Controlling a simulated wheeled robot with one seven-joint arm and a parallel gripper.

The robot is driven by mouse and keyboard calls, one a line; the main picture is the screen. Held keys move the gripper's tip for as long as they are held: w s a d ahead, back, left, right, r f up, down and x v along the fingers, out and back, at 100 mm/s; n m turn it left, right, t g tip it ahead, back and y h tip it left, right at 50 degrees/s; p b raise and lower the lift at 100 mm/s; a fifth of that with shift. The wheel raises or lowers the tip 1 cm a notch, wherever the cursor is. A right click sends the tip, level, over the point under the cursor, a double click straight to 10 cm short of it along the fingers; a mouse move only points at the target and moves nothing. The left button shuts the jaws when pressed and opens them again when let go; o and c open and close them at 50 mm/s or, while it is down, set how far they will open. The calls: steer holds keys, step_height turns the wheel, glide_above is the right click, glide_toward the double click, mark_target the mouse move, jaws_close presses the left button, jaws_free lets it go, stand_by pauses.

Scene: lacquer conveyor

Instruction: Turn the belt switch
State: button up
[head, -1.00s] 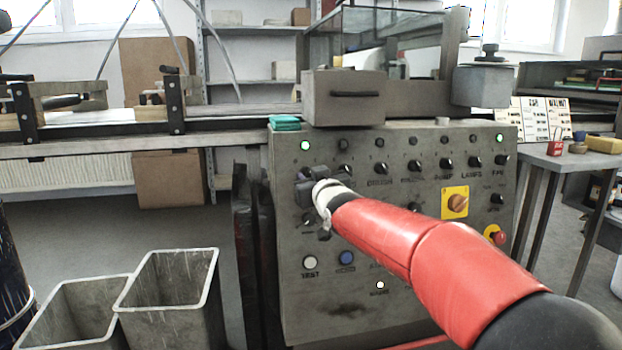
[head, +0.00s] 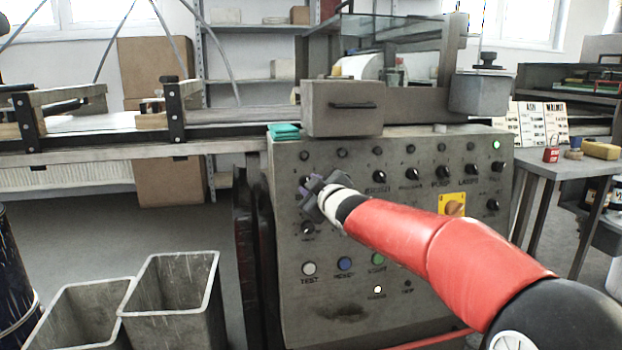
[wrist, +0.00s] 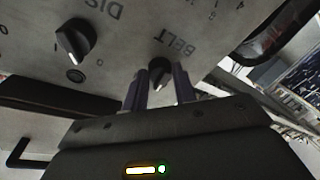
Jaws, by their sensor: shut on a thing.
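The belt switch (wrist: 160,72) is a black rotary knob with a pale pointer line, beside the printed word BELT on the grey control panel (head: 345,270). In the wrist view it sits between the two fingers of my gripper (wrist: 160,88), which is shut on it. In the head view my gripper (head: 310,188) is at the upper left of the panel, visibly tilted, and hides the knob. The lamp above it at the panel's upper left (head: 303,156) is dark.
Another black knob (wrist: 75,40), marked DIS in part, is close beside my gripper. More knobs, a yellow-plated switch (head: 452,204) and coloured buttons (head: 345,264) cover the panel. The FAN lamp (head: 496,145) glows green. Grey bins (head: 172,300) stand at lower left.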

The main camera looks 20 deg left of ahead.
steer(key=n+g+p, duration=0.1)
steer(key=n+p, duration=0.2)
steer(key=n, duration=0.2)
steer(key=shift+r, duration=0.15)
stand_by(0.4)
steer(key=o, duration=1)
steer(key=shift+c, duration=0.2)
steer(key=v, duration=0.7)
steer(key=shift+s+d+p, duration=0.25)
steer(key=shift+p, duration=0.05)
